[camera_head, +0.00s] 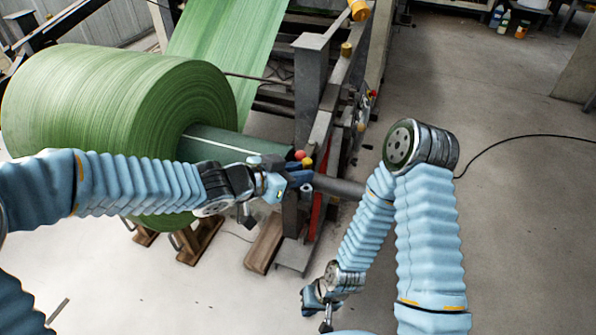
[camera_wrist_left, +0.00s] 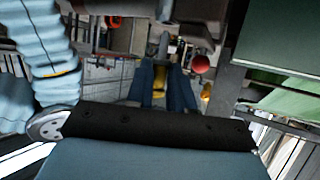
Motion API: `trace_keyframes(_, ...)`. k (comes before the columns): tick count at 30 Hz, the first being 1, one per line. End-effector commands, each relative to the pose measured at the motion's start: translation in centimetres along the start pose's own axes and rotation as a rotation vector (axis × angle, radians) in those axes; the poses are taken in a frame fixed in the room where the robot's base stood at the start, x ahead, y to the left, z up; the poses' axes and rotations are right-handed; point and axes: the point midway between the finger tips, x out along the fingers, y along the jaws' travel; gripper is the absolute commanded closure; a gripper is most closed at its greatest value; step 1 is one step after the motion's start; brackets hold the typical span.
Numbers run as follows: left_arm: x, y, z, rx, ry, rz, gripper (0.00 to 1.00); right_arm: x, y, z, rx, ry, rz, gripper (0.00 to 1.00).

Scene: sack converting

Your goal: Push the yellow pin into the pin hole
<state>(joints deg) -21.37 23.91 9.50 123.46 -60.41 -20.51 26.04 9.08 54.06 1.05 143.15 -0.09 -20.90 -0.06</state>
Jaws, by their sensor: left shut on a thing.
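My left gripper (camera_head: 298,178) is at the machine's side frame, by the end of the green roll's core. In the left wrist view its two blue fingers (camera_wrist_left: 168,88) are shut on the yellow pin (camera_wrist_left: 159,82), of which only a small yellow part shows between them. The fingers hide the pin in the head view. I cannot make out the pin hole in either view. My right gripper (camera_head: 318,303) is low at the bottom centre, away from the machine; its fingers are too small and partly hidden to judge.
A large green roll (camera_head: 110,110) stands left, its core (camera_head: 225,145) reaching the side frame (camera_head: 312,85). A red knob (camera_head: 299,154) and an orange-yellow knob (camera_head: 307,162) sit close above my left gripper. A grey bar (camera_head: 340,187) extends right. Wooden blocks (camera_head: 265,243) lie below; right floor is open.

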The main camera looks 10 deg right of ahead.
Motion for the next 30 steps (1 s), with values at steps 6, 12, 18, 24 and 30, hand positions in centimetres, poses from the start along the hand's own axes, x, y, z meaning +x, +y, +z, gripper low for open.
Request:
trace_keyframes(6, 0.0, 0.0, 0.0, 0.000, 0.000, 0.001, 1.00, 0.0, 0.0, 0.0, 0.000, 0.000, 0.000, 1.00)
trace_keyframes(12, 0.1, 0.0, 0.3, 0.000, 0.000, 0.001, 1.00, 0.3, 0.1, 0.0, 0.000, 0.000, 0.000, 1.00)
trace_keyframes(18, 0.3, 0.0, 0.7, 0.000, 0.000, 0.001, 1.00, 0.6, 0.2, 0.0, 0.000, 0.000, 0.000, 1.00)
trace_keyframes(24, 0.5, 0.0, 1.0, 0.001, 0.000, 0.001, 1.00, 0.9, 0.3, 0.0, 0.000, 0.000, 0.000, 1.00)
trace_keyframes(30, 0.6, 0.1, 1.4, 0.001, 0.000, 0.001, 1.00, 1.2, 0.5, 0.0, 0.000, 0.000, 0.000, 1.00)
